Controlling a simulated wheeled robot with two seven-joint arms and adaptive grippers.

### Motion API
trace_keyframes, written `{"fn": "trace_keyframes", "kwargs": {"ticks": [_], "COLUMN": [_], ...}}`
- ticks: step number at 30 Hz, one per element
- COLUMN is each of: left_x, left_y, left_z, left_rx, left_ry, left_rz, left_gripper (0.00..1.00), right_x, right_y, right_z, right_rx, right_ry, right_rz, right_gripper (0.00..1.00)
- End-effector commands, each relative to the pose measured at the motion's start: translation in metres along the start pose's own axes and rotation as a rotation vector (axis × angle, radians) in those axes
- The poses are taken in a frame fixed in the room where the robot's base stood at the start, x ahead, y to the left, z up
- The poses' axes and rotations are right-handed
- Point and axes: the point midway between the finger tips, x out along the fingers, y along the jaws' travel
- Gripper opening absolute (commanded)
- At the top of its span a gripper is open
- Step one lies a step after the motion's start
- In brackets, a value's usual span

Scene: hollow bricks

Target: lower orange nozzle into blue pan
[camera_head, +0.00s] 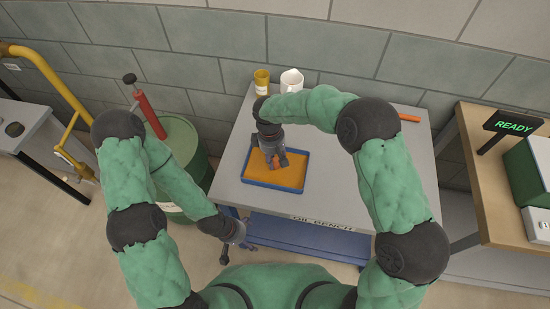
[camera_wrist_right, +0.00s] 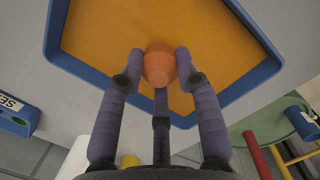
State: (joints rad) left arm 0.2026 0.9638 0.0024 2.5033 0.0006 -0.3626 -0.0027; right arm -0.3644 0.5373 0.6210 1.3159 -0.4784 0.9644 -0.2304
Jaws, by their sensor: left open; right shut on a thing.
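The blue pan (camera_head: 270,186) lies on the grey oil bench, with an amber-orange layer covering its floor. Its blue rim (camera_wrist_right: 75,70) also frames the right wrist view. My right gripper (camera_head: 275,164) points down over the pan. In the right wrist view its fingers (camera_wrist_right: 160,58) are closed around the orange nozzle (camera_wrist_right: 160,68), whose round end shows between the tips. The nozzle is inside the pan's outline; I cannot tell whether it touches the floor. My left gripper (camera_head: 237,252) is open and empty, low in front of the bench.
A yellow container (camera_head: 261,82) and a white jug (camera_head: 291,80) stand at the bench's back edge. An orange stick-like thing (camera_head: 409,117) lies at its right. A green drum (camera_head: 180,150) stands left of the bench. A wooden table (camera_head: 500,180) with a READY sign (camera_head: 513,127) is at right.

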Motion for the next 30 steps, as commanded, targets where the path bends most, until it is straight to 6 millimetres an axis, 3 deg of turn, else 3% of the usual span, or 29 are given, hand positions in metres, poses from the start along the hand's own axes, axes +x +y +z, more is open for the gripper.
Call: {"fn": "trace_keyframes", "kwargs": {"ticks": [30], "left_x": [0.007], "left_y": [-0.003], "left_z": [0.0], "left_rx": [0.0], "left_ry": [0.0], "left_rz": [0.0], "left_gripper": [0.93], "right_x": [0.013], "right_y": [0.0], "right_z": [-0.002], "right_rx": [0.0], "right_ry": [0.0], "right_rz": [0.0], "right_gripper": [0.01]}}
